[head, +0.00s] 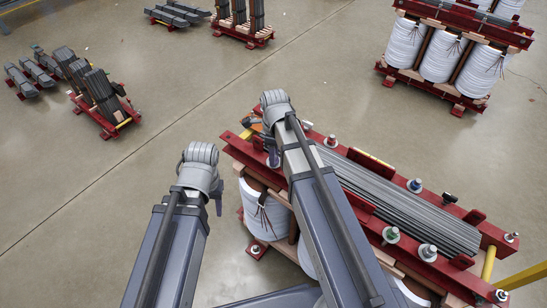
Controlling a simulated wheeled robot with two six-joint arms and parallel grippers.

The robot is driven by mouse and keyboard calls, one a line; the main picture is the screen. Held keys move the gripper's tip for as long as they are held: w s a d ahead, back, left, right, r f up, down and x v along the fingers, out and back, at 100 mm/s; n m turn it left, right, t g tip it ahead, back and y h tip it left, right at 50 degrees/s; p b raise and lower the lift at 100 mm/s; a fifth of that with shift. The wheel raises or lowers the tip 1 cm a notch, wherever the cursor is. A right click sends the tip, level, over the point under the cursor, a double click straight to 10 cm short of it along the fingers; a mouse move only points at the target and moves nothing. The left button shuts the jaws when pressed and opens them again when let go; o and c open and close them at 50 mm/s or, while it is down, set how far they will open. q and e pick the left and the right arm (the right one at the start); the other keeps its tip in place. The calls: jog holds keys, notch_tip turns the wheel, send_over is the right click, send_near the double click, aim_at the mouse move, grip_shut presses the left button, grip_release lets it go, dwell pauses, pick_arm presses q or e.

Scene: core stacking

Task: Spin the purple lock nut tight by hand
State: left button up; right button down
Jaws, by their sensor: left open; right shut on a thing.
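The transformer core (425,220) stands on the right, with red clamp beams, a stack of grey steel sheets and white coils. Several nuts on studs line the beams, including a pale one (331,141), a bluish one (415,185) and a green one (391,235).
A black-handled item (449,198) sits on the far beam. A finished-looking coil assembly (440,52) stands at the top right. Pallets with dark steel parts (100,98) stand at the left. The concrete floor between them is clear. A yellow bar (522,277) enters at the lower right.

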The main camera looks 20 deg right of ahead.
dwell(0.3)
jog(key=m, duration=0.4)
jog(key=shift+m, duration=0.4)
jog(key=m, duration=0.4)
jog(key=shift+m, duration=0.4)
jog(key=shift+c, duration=2.1)
grip_release()
